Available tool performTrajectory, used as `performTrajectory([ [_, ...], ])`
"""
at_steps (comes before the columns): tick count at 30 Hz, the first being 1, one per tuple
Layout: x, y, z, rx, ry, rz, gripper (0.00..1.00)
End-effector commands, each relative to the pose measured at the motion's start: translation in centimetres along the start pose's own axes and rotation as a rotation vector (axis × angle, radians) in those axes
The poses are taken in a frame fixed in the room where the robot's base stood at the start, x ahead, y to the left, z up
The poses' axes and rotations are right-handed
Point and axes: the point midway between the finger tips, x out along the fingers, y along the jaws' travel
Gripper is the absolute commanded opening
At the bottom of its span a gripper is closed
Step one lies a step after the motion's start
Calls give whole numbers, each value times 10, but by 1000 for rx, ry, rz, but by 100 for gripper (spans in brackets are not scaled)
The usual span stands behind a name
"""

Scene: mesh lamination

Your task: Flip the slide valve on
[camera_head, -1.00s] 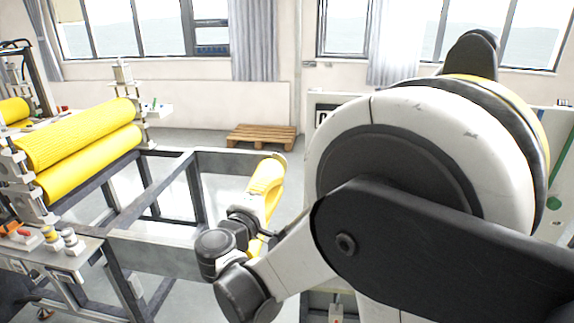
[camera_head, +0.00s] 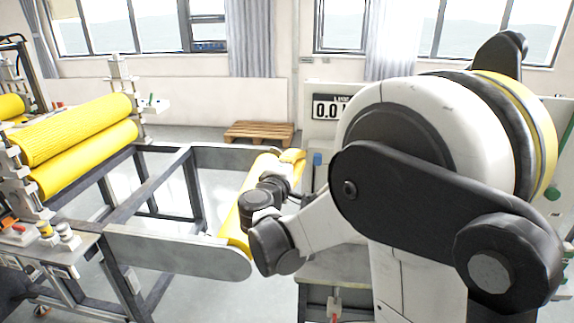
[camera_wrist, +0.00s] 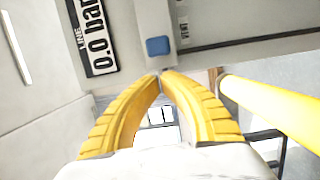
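A small blue block (camera_wrist: 158,46), which looks like the slide valve, sits on a grey panel just beyond my fingertips in the wrist view. It also shows in the head view (camera_head: 317,158), low on the panel under the pressure display. I cannot tell its slide position. My gripper (camera_wrist: 162,75) has two curved yellow fingers with their tips together and nothing between them. The tips are apart from the block. In the head view my gripper (camera_head: 292,157) is partly hidden by my wrist, left of the panel.
The pressure display (camera_wrist: 92,35) reads 0.0 bar; in the head view (camera_head: 331,110) it is partly covered by my arm. A long yellow roller (camera_wrist: 275,110) lies close on the right in the wrist view. Yellow laminating rollers (camera_head: 80,145) and a dark frame stand left. A pallet (camera_head: 259,132) lies behind.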

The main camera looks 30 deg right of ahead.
Motion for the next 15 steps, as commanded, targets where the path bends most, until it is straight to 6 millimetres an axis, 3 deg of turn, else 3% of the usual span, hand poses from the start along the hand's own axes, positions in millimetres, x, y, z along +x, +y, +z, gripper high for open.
performTrajectory([
  [5,3,0,12,0,-1,0,0],
  [15,3,0,13,0,0,0,0],
])
